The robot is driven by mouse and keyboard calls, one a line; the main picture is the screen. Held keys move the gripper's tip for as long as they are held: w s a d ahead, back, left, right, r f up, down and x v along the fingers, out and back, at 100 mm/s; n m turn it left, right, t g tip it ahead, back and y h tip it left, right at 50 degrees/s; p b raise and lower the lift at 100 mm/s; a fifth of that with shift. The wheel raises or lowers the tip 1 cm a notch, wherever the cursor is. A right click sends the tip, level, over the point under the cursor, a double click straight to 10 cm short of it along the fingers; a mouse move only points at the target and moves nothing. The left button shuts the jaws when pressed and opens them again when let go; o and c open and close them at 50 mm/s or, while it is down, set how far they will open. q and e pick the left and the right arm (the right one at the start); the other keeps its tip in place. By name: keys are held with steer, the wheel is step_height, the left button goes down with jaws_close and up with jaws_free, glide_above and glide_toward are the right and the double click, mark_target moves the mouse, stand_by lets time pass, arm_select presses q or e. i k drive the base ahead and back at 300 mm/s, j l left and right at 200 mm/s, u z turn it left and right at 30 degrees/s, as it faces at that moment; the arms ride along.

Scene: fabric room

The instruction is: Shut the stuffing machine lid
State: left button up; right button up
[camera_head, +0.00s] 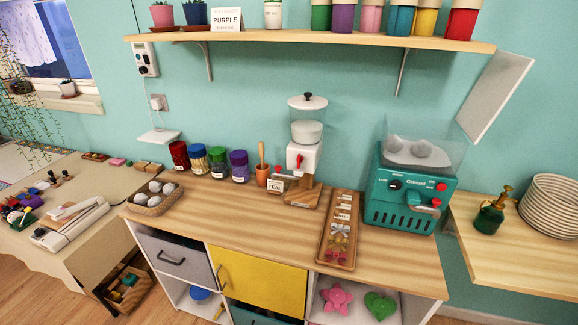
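The stuffing machine is most likely the teal machine (398,212) at the right end of the wooden counter. It has a clear box on top holding grey-white lumps of stuffing (421,149), and knobs and a red-handled lever on its front. A flat pale panel (497,95) stands tilted up and outward at the box's right, apparently its lid standing open; the hinge is not clear. Neither of my grippers is in view.
A white dispenser (303,158) with a clear jar, a wooden tray (323,252) and several jars stand left of the machine. A shelf (310,38) hangs above. The counter's front is clear.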

mark_target(504, 72)
steer(key=k+l, duration=0.1)
steer(key=l, duration=1.2)
steer(key=k+l+z, duration=0.15)
steer(key=l, duration=1.15)
steer(key=l+z, duration=0.25)
steer(key=z, duration=0.15)
steer(key=l+z, duration=0.35)
steer(key=i+l+z, duration=0.1)
steer(key=z, duration=0.3)
steer(key=l, duration=0.1)
